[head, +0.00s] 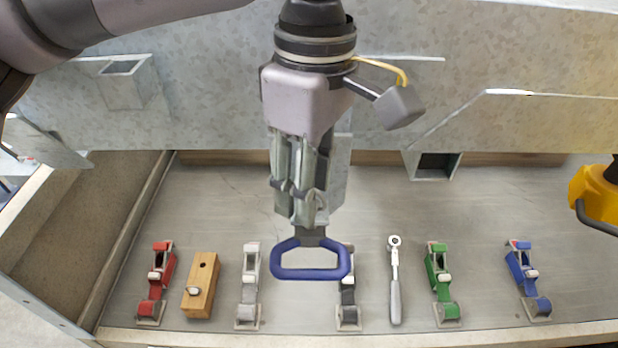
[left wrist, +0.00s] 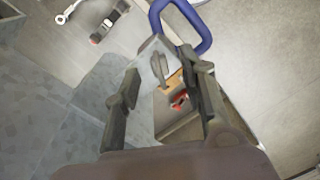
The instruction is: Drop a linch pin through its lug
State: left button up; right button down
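My left gripper (head: 305,222) points down above the middle of the floor panel, its fingers close together at the top of a blue loop handle (head: 274,262). The handle has a short grey neck, which I take to be the linch pin's head; the fingers hide part of it. In the left wrist view the blue loop (left wrist: 204,36) lies beyond the fingertips (left wrist: 172,62), with a grey metal piece (left wrist: 154,66) between them. The loop hangs in front of a black ratchet buckle. I cannot tell which part is the lug. My right gripper is not in view.
A red buckle (head: 156,284), wooden block (head: 205,280), grey buckle (head: 249,290), black buckle (head: 348,297), ratchet wrench (head: 395,290), green buckle (head: 440,285) and blue buckle (head: 527,280) line the front. Square sockets (head: 126,85) (head: 434,166) stand behind. A yellow object (head: 598,196) is at right.

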pick_arm(q)
jog(key=shift+r, duration=0.1)
notch_tip(320, 180, up, 12)
jog(key=shift+w+d, duration=0.2)
jog(key=shift+w, duration=0.15)
dwell(0.4)
